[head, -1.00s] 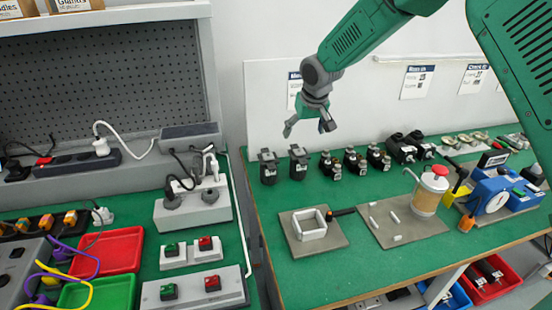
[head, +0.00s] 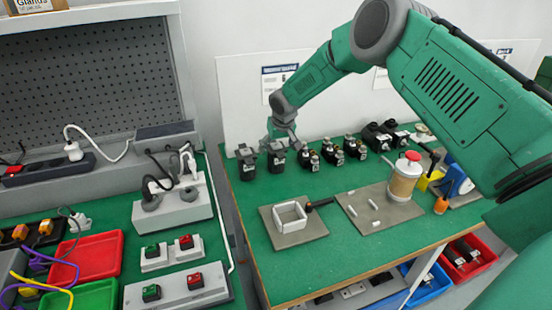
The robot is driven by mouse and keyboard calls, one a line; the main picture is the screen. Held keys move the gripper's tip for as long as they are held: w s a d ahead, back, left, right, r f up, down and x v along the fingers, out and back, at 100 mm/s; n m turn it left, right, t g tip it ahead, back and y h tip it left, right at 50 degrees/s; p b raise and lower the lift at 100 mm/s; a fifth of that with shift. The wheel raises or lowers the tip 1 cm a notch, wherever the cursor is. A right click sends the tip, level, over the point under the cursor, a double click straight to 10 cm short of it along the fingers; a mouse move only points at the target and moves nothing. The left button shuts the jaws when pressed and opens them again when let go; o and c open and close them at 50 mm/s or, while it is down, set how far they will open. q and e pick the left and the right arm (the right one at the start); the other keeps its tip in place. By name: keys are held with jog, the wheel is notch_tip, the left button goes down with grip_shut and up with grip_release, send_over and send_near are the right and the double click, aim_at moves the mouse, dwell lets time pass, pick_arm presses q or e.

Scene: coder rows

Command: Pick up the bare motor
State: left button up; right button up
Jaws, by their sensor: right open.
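A row of small dark motors stands along the back of the green bench. The two at the left end, the end motor (head: 246,162) and the second motor (head: 277,160), look plain with flat black tops. The others, such as the third motor (head: 308,161), the fourth (head: 332,153) and the fifth (head: 355,148), carry pale and reddish fittings. I cannot tell for sure which one is the bare motor. My right gripper (head: 282,143) is open, pointing down at the top of the second motor. Whether it touches is unclear. My left gripper is not in view.
A grey mat with a white square frame (head: 290,217) and a mat with a red-topped container (head: 404,178) lie in front of the row. Larger black units (head: 378,137) stand to its right. A switch bench with red tray (head: 92,257) is at left.

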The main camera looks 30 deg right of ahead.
jog(key=shift+w+d+f, duration=0.1)
jog(key=shift+w+f, duration=0.05)
jog(key=shift+f, duration=0.15)
jog(key=shift+r, duration=0.15)
jog(key=c, duration=0.3)
jog(key=shift+a, duration=0.2)
jog(key=c, duration=1)
jog(key=shift+r, duration=0.1)
jog(key=shift+c, duration=0.2)
